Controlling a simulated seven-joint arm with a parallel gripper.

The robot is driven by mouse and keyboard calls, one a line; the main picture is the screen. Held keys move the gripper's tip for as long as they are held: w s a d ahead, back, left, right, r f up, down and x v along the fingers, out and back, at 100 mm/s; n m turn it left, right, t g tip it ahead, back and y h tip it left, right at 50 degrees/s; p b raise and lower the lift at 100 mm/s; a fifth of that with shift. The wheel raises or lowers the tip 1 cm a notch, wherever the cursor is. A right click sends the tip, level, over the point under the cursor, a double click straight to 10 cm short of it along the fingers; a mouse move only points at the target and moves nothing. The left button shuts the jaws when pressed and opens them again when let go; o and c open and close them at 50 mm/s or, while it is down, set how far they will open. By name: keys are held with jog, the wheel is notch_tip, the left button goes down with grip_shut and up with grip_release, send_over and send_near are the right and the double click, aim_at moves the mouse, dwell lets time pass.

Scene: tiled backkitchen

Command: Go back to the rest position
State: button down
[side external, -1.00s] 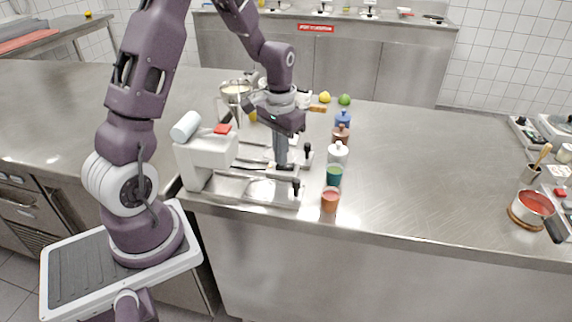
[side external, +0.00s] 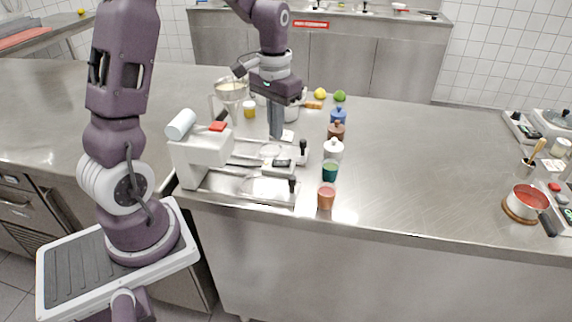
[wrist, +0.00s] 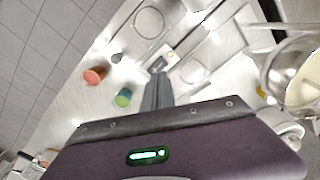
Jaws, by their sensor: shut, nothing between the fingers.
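My gripper (side external: 275,134) points down above the metal rack with round plates beside the white machine (side external: 203,150). Its fingers are together with nothing between them. In the wrist view the shut fingers (wrist: 158,90) reach up over the steel rack, with clear space around the tips. The arm is bent, with its forearm above the counter.
A row of jars and cups, including a red cup (side external: 326,196), a green cup (side external: 330,170) and a white jar (side external: 333,149), stands right of the rack. A metal bowl (side external: 231,89) stands behind. The counter's right middle is clear. A red-filled pot (side external: 528,201) stands far right.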

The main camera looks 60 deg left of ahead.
jog(key=s+d+r+m+t, duration=0.2)
jog(key=s+d+r+t, duration=0.1)
jog(key=s+d+r, duration=0.65)
jog(key=s+d+r+m+t, duration=0.1)
jog(key=s+d+r+t, duration=0.1)
jog(key=s+d, duration=0.3)
jog(key=s, duration=0.4)
jog(key=shift+s+d+r+t, duration=0.15)
jog(key=shift+r+t, duration=0.05)
jog(key=shift+t, duration=0.1)
